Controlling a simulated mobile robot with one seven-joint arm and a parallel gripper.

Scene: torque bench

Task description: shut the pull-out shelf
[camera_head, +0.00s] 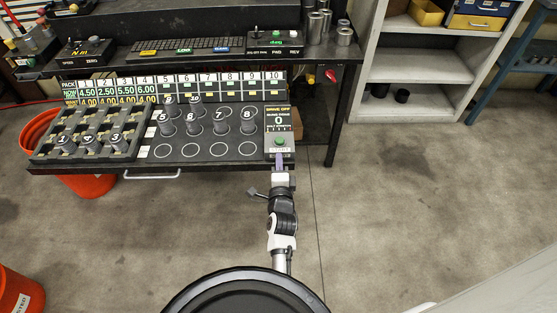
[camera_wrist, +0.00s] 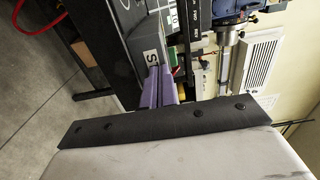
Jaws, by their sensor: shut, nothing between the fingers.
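The pull-out shelf (camera_head: 215,165) is a dark board sticking out toward me from the bench, with a pale handle (camera_head: 152,175) on its front edge. It bears numbered grey cylinders, several in a grey rack (camera_head: 120,152) at left and several on a dark mat. A panel with a green button (camera_head: 279,141) sits at its right front corner. My gripper (camera_head: 279,158) has its purple fingers at that corner, just in front of the panel. The fingers show closed together in the wrist view (camera_wrist: 158,86), close to the panel's edge; I cannot tell whether they touch.
An orange bucket (camera_head: 85,186) stands under the shelf's left side, and another (camera_head: 15,295) is at lower left. The bench (camera_head: 350,75) holds a keyboard and control boxes behind. A grey shelving unit (camera_head: 400,108) stands at right. The floor in front is clear.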

